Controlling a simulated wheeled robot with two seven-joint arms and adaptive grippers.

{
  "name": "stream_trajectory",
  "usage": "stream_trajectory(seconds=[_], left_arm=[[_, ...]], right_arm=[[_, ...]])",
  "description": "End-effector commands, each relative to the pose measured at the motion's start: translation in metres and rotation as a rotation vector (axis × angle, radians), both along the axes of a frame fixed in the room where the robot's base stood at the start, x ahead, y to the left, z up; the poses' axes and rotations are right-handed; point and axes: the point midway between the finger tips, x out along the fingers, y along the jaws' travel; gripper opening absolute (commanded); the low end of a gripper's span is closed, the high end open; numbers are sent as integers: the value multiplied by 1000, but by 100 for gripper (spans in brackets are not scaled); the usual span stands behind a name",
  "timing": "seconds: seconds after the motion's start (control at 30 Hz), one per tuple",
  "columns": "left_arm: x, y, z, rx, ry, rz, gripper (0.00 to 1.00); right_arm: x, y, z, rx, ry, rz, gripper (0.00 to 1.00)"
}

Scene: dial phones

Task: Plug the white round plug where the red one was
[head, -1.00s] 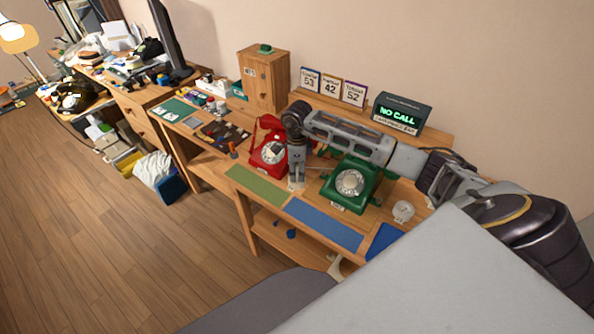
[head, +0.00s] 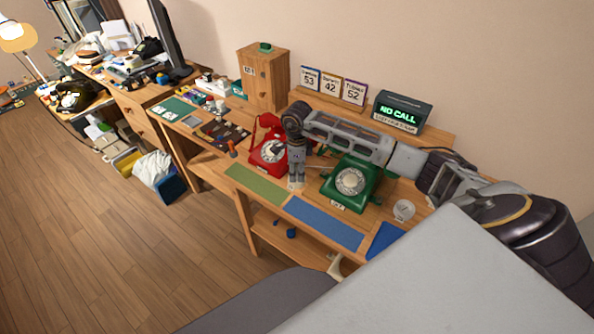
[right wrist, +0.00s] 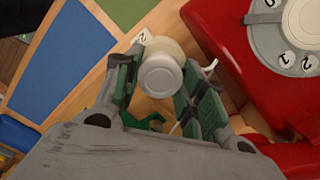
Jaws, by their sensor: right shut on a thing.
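My right gripper (head: 296,184) points down at the desk between the red phone (head: 267,157) and the green phone (head: 355,186). In the right wrist view its fingers (right wrist: 157,85) are shut on the white round plug (right wrist: 161,76), which sits between the fingertips. A thin white cord (right wrist: 210,69) shows beside the fingers. A small white round thing (head: 403,209) lies on the desk right of the green phone; I cannot tell what it is. The red plug cannot be made out. My left gripper is not in view.
A green mat (head: 256,184) and a blue mat (head: 322,222) lie along the desk's front edge. Behind stand a wooden cabinet (head: 264,80), several number cards (head: 328,84) and a "NO CALL" display (head: 402,110). My right forearm passes above the green phone.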

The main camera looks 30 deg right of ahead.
Motion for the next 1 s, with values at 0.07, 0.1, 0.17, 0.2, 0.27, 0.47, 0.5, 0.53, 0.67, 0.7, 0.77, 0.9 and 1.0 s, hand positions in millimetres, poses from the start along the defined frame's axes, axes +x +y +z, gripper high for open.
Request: stream_trajectory(seconds=[0.07, 0.1, 0.17, 0.2, 0.27, 0.47, 0.5, 0.53, 0.67, 0.7, 0.77, 0.9, 1.0], left_arm=[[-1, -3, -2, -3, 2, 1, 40], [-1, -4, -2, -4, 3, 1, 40], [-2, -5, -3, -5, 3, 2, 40], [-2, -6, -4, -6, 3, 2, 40], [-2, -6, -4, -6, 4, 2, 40], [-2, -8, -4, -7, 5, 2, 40], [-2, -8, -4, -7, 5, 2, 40], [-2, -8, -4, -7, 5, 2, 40], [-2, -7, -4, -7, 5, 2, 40], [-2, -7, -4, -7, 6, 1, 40], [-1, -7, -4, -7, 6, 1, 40], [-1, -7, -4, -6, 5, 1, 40], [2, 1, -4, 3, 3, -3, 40]], right_arm=[[0, 0, -2, 0, 0, 0, 21], [0, 0, -2, 0, 0, 0, 21], [0, 0, -3, 0, 0, 0, 21], [0, 0, -4, 0, 0, 0, 21], [0, 0, -5, 0, 0, 0, 21], [0, 0, -4, 0, 0, 0, 21], [0, 0, -4, 0, 0, 0, 44], [0, 0, -4, 0, 0, 0, 48], [0, 0, -4, 0, 0, 0, 65], [0, 0, -4, 0, 0, 0, 65], [0, 0, -4, 0, 0, 0, 65], [0, 0, -4, 0, 0, 0, 65], [0, 0, -4, 0, 0, 0, 65]])
